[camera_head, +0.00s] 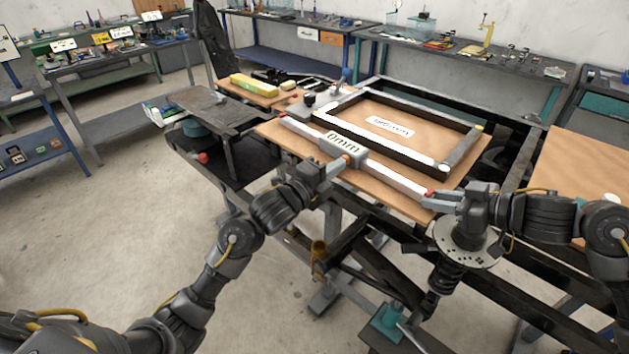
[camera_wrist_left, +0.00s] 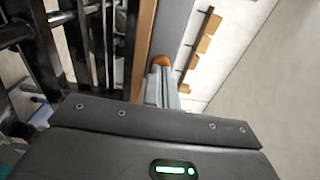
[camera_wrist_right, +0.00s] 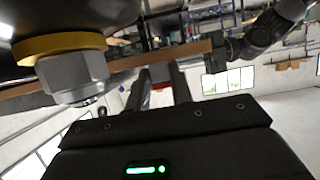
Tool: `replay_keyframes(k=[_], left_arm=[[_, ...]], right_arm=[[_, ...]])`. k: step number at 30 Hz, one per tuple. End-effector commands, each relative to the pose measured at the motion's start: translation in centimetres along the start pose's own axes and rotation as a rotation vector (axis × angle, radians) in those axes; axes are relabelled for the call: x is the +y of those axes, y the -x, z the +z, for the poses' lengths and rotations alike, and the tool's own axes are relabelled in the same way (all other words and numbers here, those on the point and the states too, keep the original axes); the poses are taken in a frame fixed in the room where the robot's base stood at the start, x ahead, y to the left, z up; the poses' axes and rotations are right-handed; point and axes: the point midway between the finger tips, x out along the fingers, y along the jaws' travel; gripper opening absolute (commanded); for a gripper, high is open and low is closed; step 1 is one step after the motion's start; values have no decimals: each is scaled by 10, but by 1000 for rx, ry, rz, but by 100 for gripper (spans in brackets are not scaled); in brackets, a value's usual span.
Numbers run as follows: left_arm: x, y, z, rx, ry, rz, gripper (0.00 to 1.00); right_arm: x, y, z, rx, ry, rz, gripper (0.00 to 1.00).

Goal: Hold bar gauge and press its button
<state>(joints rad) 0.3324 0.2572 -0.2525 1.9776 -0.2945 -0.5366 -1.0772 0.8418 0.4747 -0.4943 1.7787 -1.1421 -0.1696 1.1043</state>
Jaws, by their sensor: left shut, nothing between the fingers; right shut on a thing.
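The bar gauge (camera_head: 385,176) is a long white bar with red ends and a grey display box (camera_head: 340,145) reading "0mm". It lies across the front of a wooden board. My right gripper (camera_head: 432,199) is shut on the bar's right end; a bit of red shows between its fingers in the right wrist view (camera_wrist_right: 160,86). My left gripper (camera_head: 342,166) is shut and empty, with its tips at the orange button on the display box's near side. The button (camera_wrist_left: 162,61) shows just beyond the tips in the left wrist view; I cannot tell whether they touch it.
A rectangular frame (camera_head: 459,151) lies on the board (camera_head: 390,192) behind the gauge, with a white label (camera_head: 391,126) inside it. A yellow object (camera_head: 254,86) lies at the back left. Open floor is at left.

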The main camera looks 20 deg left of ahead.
Motion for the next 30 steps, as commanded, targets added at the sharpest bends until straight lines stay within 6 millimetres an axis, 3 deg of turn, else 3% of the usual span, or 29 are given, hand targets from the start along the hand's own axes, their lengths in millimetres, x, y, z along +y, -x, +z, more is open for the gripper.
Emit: replay_keyframes(k=[12, 18, 30], left_arm=[[1, 86, 0, -1, -2, 4, 0], [1, 117, 1, -2, -1, 3, 0], [0, 131, 1, -3, 1, 1, 0]], right_arm=[[0, 0, 1, -2, 0, -1, 0], [0, 0, 1, -2, 0, 0, 0], [0, 0, 1, -2, 0, 0, 0]])
